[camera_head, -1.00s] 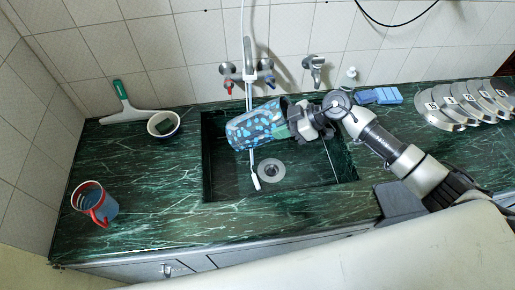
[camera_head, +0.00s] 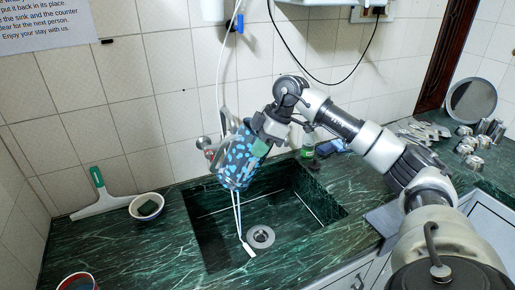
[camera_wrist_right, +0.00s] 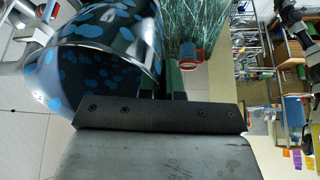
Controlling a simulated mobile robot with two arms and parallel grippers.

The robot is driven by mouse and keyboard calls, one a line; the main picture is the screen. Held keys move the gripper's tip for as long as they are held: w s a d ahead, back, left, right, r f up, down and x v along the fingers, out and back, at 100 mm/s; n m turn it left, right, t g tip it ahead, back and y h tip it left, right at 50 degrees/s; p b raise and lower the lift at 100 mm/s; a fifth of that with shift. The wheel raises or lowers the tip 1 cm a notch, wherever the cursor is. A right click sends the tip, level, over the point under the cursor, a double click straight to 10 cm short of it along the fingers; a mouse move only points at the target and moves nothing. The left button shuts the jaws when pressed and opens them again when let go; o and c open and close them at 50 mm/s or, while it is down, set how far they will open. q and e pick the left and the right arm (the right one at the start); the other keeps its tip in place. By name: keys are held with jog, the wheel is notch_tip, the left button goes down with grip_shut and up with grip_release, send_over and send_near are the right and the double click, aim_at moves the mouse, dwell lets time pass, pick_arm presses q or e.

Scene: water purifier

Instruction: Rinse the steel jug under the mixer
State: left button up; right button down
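The steel jug (camera_head: 237,163), shiny with blue spots, hangs above the left part of the sink (camera_head: 215,235) in the head view. In the right wrist view, the jug (camera_wrist_right: 95,55) fills the upper left, beside the gripper's fingers (camera_wrist_right: 173,80). The wall mixer (camera_head: 203,143) is mostly hidden behind the jug; only a knob shows. I cannot tell whether water runs. My left gripper is not in view.
A white hose (camera_head: 219,70) hangs down the wall, and a white nozzle (camera_head: 249,249) shows in the sink. Metal items (camera_head: 470,140) lie at right.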

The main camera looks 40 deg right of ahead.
aim_at(237, 141)
jog(key=a+h+p, duration=0.1)
jog(key=p, duration=0.1)
jog(key=w+a+r+g+h+p, duration=0.1)
jog(key=a, duration=0.1)
jog(key=w+a+r+h+p, duration=0.1)
jog(key=a+p, duration=0.1)
jog(key=shift+w+r+g+p, duration=0.2)
jog(key=shift+g+p, duration=0.1)
jog(key=shift+g, duration=0.1)
jog(key=shift+w+a+f+g+h+p, duration=0.1)
jog(key=shift+w+a+g+h+p, duration=0.35)
jog(key=shift+a+h+p, duration=0.4)
jog(key=shift+d, duration=0.1)
